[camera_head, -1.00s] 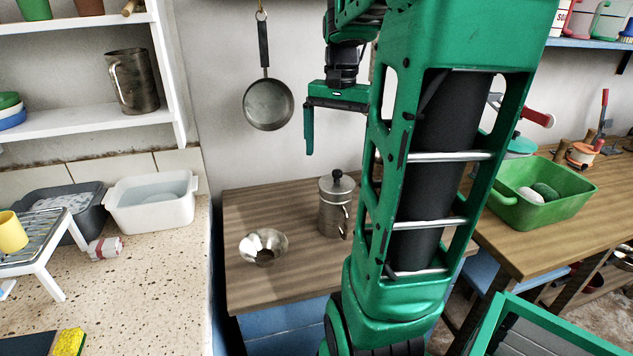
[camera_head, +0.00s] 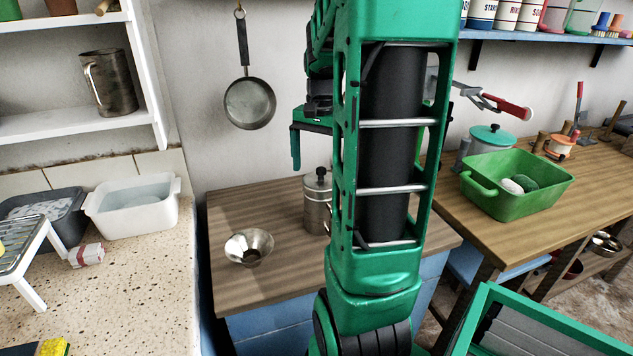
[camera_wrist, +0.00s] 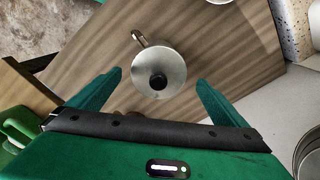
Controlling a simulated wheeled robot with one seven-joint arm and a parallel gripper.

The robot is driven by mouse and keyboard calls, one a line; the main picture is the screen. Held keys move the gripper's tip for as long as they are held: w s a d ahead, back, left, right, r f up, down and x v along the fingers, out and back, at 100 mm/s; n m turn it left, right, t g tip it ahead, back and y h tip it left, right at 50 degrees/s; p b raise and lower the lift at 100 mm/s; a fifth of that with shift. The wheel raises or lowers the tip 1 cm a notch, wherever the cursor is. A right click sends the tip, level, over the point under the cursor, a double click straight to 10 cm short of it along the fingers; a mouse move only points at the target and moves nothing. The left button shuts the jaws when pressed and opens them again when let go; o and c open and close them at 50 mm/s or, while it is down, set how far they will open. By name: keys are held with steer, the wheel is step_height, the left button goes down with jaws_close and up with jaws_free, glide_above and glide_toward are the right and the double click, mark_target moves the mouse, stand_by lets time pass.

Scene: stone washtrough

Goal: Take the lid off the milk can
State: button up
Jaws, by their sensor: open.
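The milk can (camera_head: 315,213) is a metal can with a side handle, upright on the wooden table and partly hidden behind my arm in the head view. Its lid (camera_head: 317,182) is on top, with a round black knob. My gripper (camera_wrist: 154,78) is open and empty. In the head view one green finger (camera_head: 296,150) shows above and left of the can, apart from it.
A metal funnel-like bowl (camera_head: 249,247) stands on the table left of the can. A pan (camera_head: 249,103) hangs on the wall behind. A green basin (camera_head: 518,185) is on the right-hand table, and a white tub (camera_head: 132,207) is on the left counter.

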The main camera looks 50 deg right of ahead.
steer(key=shift+f, duration=0.8)
steer(key=shift+c, duration=0.2)
steer(key=c, duration=1.1)
